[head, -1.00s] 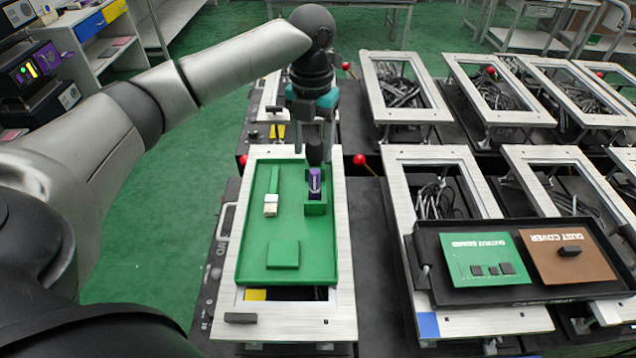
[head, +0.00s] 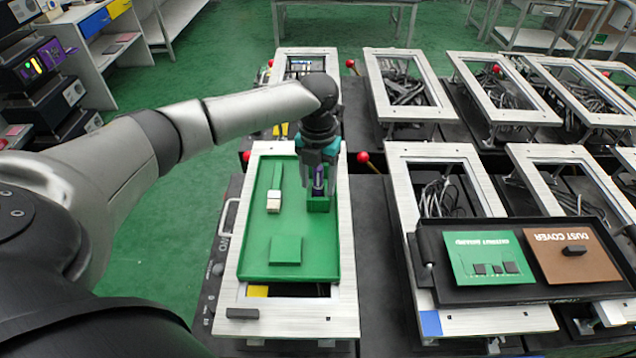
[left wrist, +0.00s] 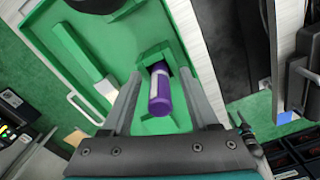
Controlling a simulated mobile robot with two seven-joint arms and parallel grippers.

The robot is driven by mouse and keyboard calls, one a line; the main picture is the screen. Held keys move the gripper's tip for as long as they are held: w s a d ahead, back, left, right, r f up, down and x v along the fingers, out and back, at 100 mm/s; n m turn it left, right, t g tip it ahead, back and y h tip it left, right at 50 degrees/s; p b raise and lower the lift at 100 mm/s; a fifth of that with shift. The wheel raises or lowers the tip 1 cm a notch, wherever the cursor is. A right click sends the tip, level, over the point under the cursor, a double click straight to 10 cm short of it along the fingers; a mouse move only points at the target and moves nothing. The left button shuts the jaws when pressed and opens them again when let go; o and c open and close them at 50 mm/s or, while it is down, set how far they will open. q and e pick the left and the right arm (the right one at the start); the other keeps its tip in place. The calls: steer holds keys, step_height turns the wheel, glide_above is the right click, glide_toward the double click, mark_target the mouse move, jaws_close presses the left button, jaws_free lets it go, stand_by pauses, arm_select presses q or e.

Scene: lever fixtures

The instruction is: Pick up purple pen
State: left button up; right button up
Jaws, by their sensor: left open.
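The purple pen (head: 319,182) stands upright in a small green holder (head: 318,204) at the upper right of the green tray (head: 257,262). My left gripper (head: 317,185) is lowered from above over the pen, with its fingers apart on either side of it. In the left wrist view the pen (left wrist: 169,95) shows a purple end and a white band. It lies between the two open fingers of my left gripper (left wrist: 163,105), with gaps to both. The right gripper is not in view.
A white-tipped green brush-like item (head: 273,200) and a green block (head: 286,250) are in the same tray. A black tray (head: 505,295) with a green board and brown cover is at the right. Metal frames and red-knobbed levers (head: 363,157) stand around.

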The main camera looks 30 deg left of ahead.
arm_select(q)
jaws_close()
stand_by(0.3)
steer(key=shift+r, duration=0.1)
stand_by(0.4)
